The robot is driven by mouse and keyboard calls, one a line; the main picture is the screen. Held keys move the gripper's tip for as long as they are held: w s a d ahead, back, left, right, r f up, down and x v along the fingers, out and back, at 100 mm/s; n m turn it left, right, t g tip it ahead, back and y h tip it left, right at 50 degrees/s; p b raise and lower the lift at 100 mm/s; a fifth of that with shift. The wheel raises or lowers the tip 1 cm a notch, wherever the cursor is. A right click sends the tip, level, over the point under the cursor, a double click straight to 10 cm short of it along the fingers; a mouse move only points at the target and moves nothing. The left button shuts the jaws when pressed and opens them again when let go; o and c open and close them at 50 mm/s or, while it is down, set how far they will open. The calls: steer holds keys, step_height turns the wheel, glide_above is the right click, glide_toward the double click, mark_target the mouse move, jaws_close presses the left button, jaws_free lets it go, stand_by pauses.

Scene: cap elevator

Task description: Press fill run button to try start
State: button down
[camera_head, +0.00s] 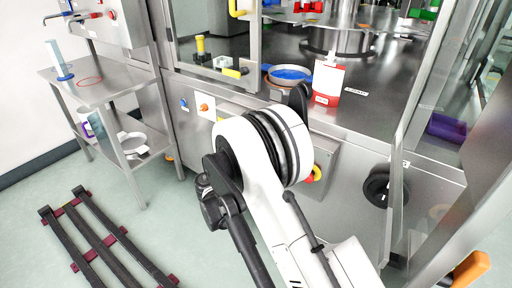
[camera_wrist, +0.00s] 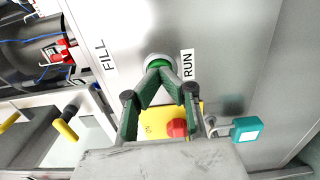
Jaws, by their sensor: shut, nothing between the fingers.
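In the wrist view, a round green button (camera_wrist: 158,61) with a pale metal ring sits on a grey panel between the labels FILL (camera_wrist: 103,55) and RUN (camera_wrist: 187,63). My gripper (camera_wrist: 158,70) is shut and empty, its green fingers meeting at a point over the lower part of the button. The fingertips cover some of the button, and I cannot tell whether they touch it or whether it is pressed in. In the head view my arm hides this panel area, and neither the gripper nor the green button can be made out there.
A red knob (camera_wrist: 177,128) on a yellow plate (camera_wrist: 155,122) lies just below the fingers. A teal block (camera_wrist: 246,129) sticks out at the right. Yellow-handled parts (camera_wrist: 66,130) stand at the left. In the head view, a red-and-white container (camera_head: 327,82) stands on the machine's steel deck.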

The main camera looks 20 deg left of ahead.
steer(key=shift+w+d, duration=0.1)
steer(key=shift+w, duration=0.1)
steer(key=shift+s, duration=0.1)
steer(key=v, duration=0.5)
steer(key=shift+s, duration=0.1)
stand_by(0.7)
stand_by(0.5)
